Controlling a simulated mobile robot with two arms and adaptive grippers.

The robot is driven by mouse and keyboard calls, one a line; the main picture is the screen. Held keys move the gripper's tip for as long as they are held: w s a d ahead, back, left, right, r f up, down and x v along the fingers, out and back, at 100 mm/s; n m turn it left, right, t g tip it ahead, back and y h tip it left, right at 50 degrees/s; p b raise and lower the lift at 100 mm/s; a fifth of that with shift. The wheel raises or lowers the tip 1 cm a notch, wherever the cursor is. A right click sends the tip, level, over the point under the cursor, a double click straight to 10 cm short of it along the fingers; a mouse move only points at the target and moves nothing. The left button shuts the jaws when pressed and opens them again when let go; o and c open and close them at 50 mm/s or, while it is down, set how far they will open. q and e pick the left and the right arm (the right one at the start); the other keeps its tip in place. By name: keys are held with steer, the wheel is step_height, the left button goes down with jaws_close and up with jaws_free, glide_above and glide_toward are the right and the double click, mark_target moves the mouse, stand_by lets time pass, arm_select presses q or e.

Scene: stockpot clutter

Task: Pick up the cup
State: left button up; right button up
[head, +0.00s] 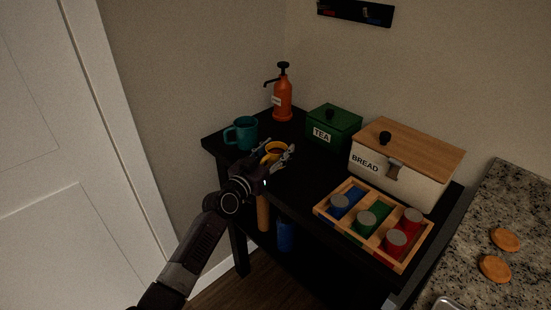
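A yellow-orange cup (274,148) stands on the black table, partly hidden behind my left gripper. A teal mug (246,134) with its handle toward the left stands just left of it, near the table's left end. My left gripper (275,153) reaches in from the front left. Its fingers are spread, one on each side of the yellow-orange cup; I cannot tell whether they touch it. My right gripper is not in view.
An orange pump bottle (282,99), a green tea box (334,125) and a bread box (403,170) stand along the back. A wooden tray (319,210) with several coloured cans is at the front right. A granite counter (520,225) adjoins at right.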

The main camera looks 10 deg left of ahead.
arm_select(q)
steer(key=c, duration=0.5)
steer(key=shift+c, duration=0.3)
steer(key=shift+r, duration=0.15)
